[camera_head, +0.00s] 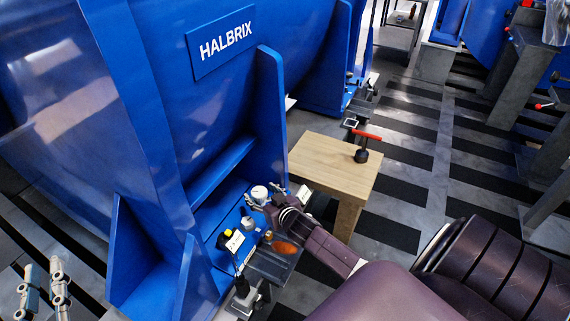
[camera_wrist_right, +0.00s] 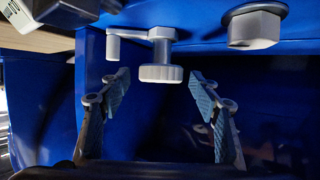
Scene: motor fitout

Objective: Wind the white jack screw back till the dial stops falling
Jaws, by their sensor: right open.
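The white jack screw (camera_wrist_right: 160,73) shows in the right wrist view as a pale ribbed knob on a small bracket against the blue motor foot. My right gripper (camera_wrist_right: 159,88) is open, with one finger on each side of the knob; I see no clear contact. In the head view my right gripper (camera_head: 272,203) is at the motor foot, partly covering the parts there. A round white-topped part (camera_head: 259,192) sits beside it; I cannot tell whether it is the dial. No dial reading is legible. My left gripper (camera_head: 45,290) is open and empty at the bottom left.
The big blue HALBRIX motor (camera_head: 220,45) fills the left. A large hex bolt (camera_wrist_right: 254,30) is right of the jack screw. A yellow-topped part (camera_head: 228,234) stands on the foot.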

